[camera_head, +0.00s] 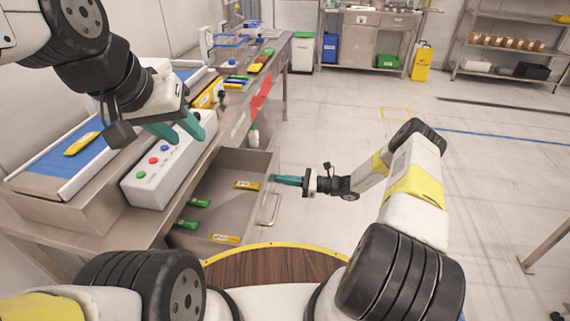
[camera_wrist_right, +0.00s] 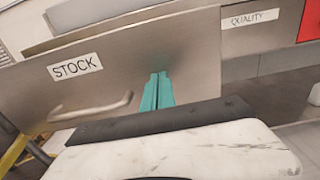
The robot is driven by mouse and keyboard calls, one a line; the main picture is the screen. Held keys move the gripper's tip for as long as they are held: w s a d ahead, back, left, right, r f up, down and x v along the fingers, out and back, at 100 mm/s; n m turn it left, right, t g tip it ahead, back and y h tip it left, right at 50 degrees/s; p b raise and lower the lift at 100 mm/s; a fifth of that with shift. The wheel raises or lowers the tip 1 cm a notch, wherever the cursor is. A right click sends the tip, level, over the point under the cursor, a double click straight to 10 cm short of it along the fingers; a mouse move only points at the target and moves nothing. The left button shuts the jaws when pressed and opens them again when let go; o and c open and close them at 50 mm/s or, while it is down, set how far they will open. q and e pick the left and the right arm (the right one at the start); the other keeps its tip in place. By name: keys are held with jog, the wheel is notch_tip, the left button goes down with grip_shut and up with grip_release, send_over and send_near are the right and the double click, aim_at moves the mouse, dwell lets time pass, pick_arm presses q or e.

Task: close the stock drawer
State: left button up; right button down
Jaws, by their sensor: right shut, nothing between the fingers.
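The stock drawer (camera_head: 215,218) is a grey metal drawer under the workbench. It is pulled out and holds several green and yellow items. In the right wrist view its front panel (camera_wrist_right: 135,60) carries a STOCK label (camera_wrist_right: 75,66) and a bar handle (camera_wrist_right: 90,107). My right gripper (camera_head: 274,179) is shut and empty, its teal fingertips at the outside of the drawer front, to one side of the handle. They also show in the right wrist view (camera_wrist_right: 158,76); I cannot tell whether they touch. My left gripper (camera_head: 182,133) has its fingers apart above the button box.
The white button box (camera_head: 160,172) with coloured buttons sits on the bench edge. A drawer front labelled QUALITY (camera_wrist_right: 255,18) is beside the stock drawer. My round wooden-topped base is close below the drawer. The floor to the right is mostly clear.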

jog(key=x, duration=2.3)
jog(key=shift+a, duration=0.2)
jog(key=shift+w+a, duration=0.1)
jog(key=shift+a, duration=0.05)
jog(key=shift+a+r, duration=0.1)
jog(key=shift+r, duration=0.05)
